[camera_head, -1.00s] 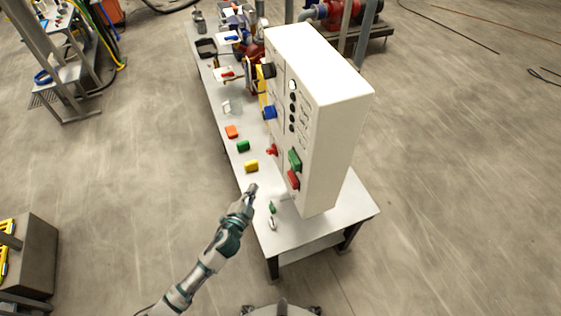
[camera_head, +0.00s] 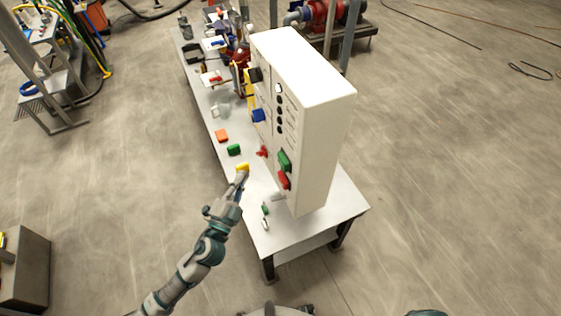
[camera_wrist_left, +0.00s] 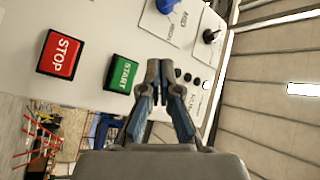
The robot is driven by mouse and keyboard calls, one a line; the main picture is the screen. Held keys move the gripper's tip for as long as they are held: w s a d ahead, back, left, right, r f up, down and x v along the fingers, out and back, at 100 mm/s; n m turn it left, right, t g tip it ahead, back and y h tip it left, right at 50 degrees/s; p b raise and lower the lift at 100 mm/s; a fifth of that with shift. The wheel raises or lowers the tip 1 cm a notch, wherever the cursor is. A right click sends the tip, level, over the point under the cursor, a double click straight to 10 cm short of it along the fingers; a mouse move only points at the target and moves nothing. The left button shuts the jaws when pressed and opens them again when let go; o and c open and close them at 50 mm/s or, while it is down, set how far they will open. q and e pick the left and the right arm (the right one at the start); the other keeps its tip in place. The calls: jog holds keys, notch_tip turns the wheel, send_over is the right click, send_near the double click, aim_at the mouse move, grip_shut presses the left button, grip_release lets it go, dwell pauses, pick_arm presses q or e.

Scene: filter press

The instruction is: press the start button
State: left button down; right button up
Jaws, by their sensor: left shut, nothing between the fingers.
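The start button is a green square marked START (camera_wrist_left: 122,74) on the white control cabinet. In the head view the green button (camera_head: 285,161) sits on the cabinet's front face, just above the red button (camera_head: 284,180). The red button is marked STOP (camera_wrist_left: 60,54) in the left wrist view. My left gripper (camera_head: 243,176) is in front of the cabinet, apart from the button. In the left wrist view its closed fingertips (camera_wrist_left: 160,66) appear just right of the green button, with nothing between them. My right gripper is not in view.
The white cabinet (camera_head: 322,120) stands on a long white table (camera_head: 337,205). Orange (camera_head: 222,135), green (camera_head: 234,150) and yellow (camera_head: 243,167) blocks lie on the table near my left gripper. A blue knob (camera_wrist_left: 167,5) and a black switch (camera_wrist_left: 211,36) are on the panel.

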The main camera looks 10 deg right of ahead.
aim_at(279, 158)
pick_arm(q)
jog(key=w+d, duration=0.2)
jog(key=d, duration=0.6)
jog(key=shift+w+d, duration=0.15)
jog(key=shift+w, duration=0.2)
dwell(1.2)
jog(key=shift+w+d+r, duration=0.1)
jog(key=shift+d, duration=0.25)
jog(key=shift+w+d, duration=0.2)
jog(key=shift+d, duration=0.35)
dwell(0.7)
jog(key=shift+a, duration=0.15)
dwell(0.3)
jog(key=shift+s+a, duration=0.35)
jog(key=shift+a, duration=0.4)
jog(key=shift+a, duration=0.1)
